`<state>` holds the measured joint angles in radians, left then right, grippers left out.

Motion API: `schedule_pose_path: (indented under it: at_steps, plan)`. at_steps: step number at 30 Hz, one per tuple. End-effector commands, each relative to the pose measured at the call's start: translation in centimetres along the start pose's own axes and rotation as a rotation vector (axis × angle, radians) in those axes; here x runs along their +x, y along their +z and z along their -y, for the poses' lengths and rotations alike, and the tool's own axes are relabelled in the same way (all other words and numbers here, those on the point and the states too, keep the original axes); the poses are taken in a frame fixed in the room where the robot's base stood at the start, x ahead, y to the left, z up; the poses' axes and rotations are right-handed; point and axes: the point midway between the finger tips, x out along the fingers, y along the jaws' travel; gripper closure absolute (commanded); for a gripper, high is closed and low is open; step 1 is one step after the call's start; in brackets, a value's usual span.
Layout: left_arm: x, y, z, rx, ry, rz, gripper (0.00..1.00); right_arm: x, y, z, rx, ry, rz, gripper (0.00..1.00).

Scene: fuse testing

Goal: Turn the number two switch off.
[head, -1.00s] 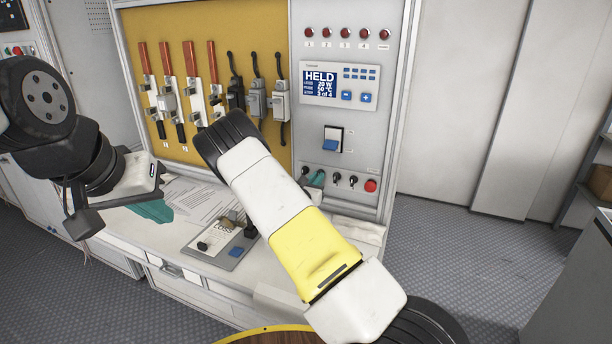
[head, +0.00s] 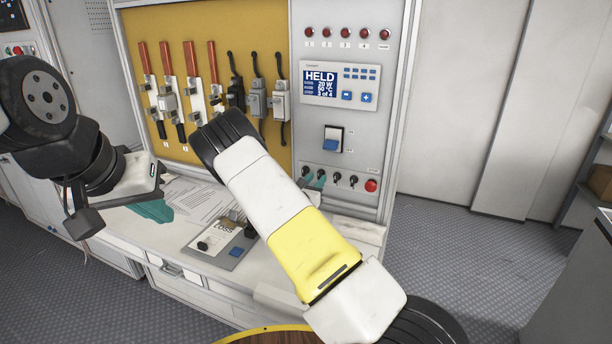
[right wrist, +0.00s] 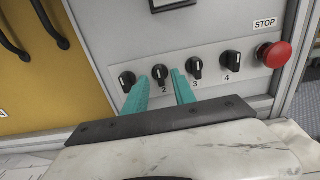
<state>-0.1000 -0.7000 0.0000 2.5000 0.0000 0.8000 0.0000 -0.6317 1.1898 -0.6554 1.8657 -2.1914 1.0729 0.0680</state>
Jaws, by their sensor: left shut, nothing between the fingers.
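The number two switch (right wrist: 160,73) is a black rotary knob with a "2" below it on the grey panel. In the right wrist view my right gripper (right wrist: 161,79) has its two teal fingers apart, one on each side of this knob. I cannot tell whether either finger touches it. In the head view the right fingertips (head: 318,178) show beside the knob row, and the number two knob is not clear there. My left gripper (head: 155,210) is shut and empty, low over the worktop at the left.
Knob one (right wrist: 127,80) is close beside the left finger; knob three (right wrist: 195,69) is close to the right finger. Knob four (right wrist: 232,64) and the red stop button (right wrist: 276,54) are further right. A display (head: 320,84) reads "HELD". A blue rocker (head: 332,145) sits above the knobs.

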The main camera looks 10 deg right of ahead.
Motion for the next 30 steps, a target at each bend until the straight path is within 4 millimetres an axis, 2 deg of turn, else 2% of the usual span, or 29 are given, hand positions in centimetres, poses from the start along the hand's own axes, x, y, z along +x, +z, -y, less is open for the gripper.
schedule_pose_path:
  at_steps: [6, 10, 15, 23, 26, 29, 30]
  plan:
    - [0.0, 0.0, 0.0, 0.0, 0.0, 0.0, 1.0, -4.0, 0.0, -0.1, -0.001, 0.003, -0.002, 0.68]
    - [0.0, 0.0, 0.0, 0.0, 0.0, 0.0, 1.0, -5.6, 0.0, -0.1, -0.001, 0.003, -0.001, 0.68]
    - [0.0, 0.0, 0.0, 0.0, 0.0, 0.0, 1.0, -6.5, 0.0, -0.1, 0.0, 0.001, 0.0, 0.68]
    - [0.0, 0.0, 0.0, 0.0, 0.0, 0.0, 1.0, -6.4, 0.1, 0.0, 0.001, 0.0, 0.0, 0.68]
    - [0.0, 0.0, 0.0, 0.0, 0.0, 0.0, 1.0, -6.3, 0.7, 0.9, 0.033, -0.037, -0.007, 0.68]
    - [0.0, 0.0, 0.0, 0.0, 0.0, 0.0, 1.0, -6.1, 2.4, 3.7, 0.128, -0.144, -0.032, 0.68]
    - [0.0, 0.0, 0.0, 0.0, 0.0, 0.0, 1.0, -6.2, 3.2, 5.4, 0.184, -0.206, -0.046, 0.68]
